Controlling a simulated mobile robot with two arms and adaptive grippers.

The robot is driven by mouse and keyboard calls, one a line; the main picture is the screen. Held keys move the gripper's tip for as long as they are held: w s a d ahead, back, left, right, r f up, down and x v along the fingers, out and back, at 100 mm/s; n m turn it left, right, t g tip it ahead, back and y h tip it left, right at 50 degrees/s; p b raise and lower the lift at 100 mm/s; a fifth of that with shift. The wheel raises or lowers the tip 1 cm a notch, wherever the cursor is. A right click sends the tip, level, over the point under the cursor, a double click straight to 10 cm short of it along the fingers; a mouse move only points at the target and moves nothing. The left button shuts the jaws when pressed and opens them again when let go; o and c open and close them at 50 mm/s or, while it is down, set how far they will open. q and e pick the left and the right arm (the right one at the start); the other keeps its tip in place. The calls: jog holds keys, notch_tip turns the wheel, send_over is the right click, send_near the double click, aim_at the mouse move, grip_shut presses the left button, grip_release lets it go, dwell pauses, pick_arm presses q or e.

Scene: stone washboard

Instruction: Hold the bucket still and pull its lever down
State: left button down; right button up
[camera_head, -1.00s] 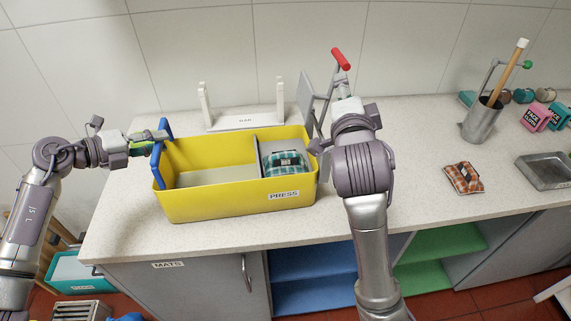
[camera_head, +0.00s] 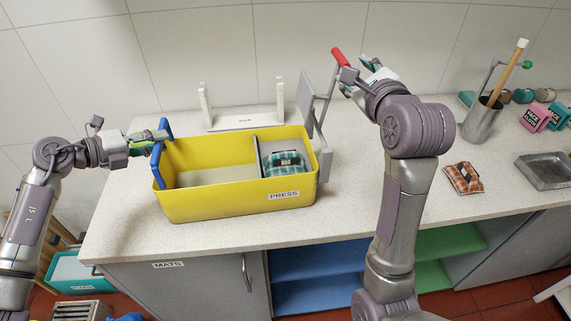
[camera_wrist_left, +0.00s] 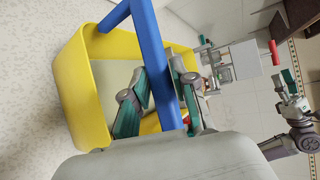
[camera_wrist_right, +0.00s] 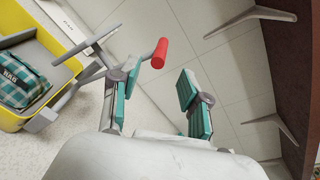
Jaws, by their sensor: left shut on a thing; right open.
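The yellow bucket (camera_head: 215,201), labelled PRESS, stands on the counter with a divider inside. A teal checked cloth bag (camera_head: 284,165) lies in its right compartment. My left gripper (camera_head: 160,142) is shut on the bucket's blue handle (camera_head: 163,170) at the left end; the handle also passes between its fingers in the left wrist view (camera_wrist_left: 154,62). The grey lever (camera_head: 328,88) rises at the bucket's right end and has a red grip (camera_head: 340,57). My right gripper (camera_wrist_right: 155,105) is open and empty. In its wrist view the red grip (camera_wrist_right: 160,53) shows beyond the fingertips, nearer the left finger.
A white rack (camera_head: 245,120) stands behind the bucket. To the right are an orange checked bag (camera_head: 463,178), a metal pot with a brush (camera_head: 481,122) and a metal tray (camera_head: 548,171). The counter's front edge runs below the bucket.

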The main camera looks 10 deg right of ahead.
jog(key=shift+w+a+f, duration=0.1)
jog(key=shift+w+f, duration=0.1)
jog(key=shift+w, duration=0.85)
jog(key=shift+w+a+f, duration=0.1)
jog(key=shift+w+f, duration=0.05)
jog(key=shift+w, duration=0.9)
jog(key=shift+d, duration=0.1)
jog(key=shift+c, duration=0.4)
jog(key=c, duration=0.4)
jog(key=shift+c, duration=0.2)
